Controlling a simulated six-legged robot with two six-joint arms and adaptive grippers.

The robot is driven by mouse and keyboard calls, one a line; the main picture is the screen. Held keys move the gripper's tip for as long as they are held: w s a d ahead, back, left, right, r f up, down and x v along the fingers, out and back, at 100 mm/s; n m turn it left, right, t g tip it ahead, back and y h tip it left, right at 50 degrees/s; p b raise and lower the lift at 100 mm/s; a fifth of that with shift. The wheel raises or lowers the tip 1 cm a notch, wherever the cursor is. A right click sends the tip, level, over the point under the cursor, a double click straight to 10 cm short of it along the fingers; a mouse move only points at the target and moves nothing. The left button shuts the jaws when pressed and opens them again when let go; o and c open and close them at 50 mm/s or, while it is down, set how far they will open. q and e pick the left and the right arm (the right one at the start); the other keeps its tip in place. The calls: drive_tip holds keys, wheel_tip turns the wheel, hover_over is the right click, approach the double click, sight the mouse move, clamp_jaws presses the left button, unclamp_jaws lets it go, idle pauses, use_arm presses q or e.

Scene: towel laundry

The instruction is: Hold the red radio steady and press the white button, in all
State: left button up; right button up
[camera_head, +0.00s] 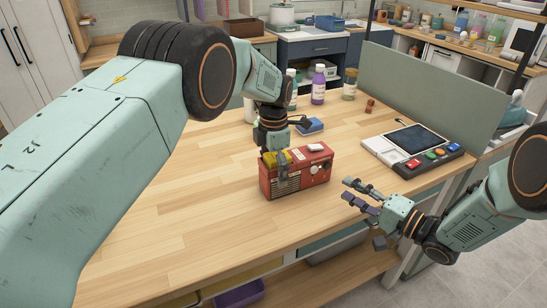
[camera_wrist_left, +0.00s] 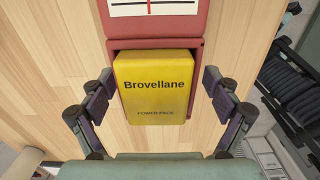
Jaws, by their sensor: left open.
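The red radio (camera_head: 298,180) stands on the wooden table, with a pale dial at its front right and a small white piece, which may be the white button (camera_head: 315,147), on its top. A yellow power pack (camera_wrist_left: 155,88) sits in an opening in the radio's red body. My left gripper (camera_head: 281,169) is over the radio's left part. In the left wrist view its open fingers (camera_wrist_left: 157,95) are on both sides of the yellow pack, apart from it. My right gripper (camera_head: 345,188) is open and empty, right of the radio near the table edge.
A white device with a dark screen (camera_head: 414,138) and coloured buttons lies at the right. A grey-green panel (camera_head: 430,90) bounds the table's far right. The table's left and front are clear.

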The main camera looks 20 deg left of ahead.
use_arm(q)
drive_tip(key=f, duration=0.3)
drive_tip(key=shift+w+f, duration=0.2)
drive_tip(key=shift+w, duration=0.05)
use_arm(e)
drive_tip(key=shift+w+f, duration=0.15)
drive_tip(key=shift+w, duration=0.1)
use_arm(q)
drive_tip(key=shift+s, duration=0.1)
use_arm(e)
drive_tip(key=shift+s, duration=0.1)
use_arm(q)
drive_tip(key=shift+s+r, duration=0.1)
drive_tip(key=shift+r, duration=0.05)
use_arm(e)
drive_tip(key=shift+s, duration=0.1)
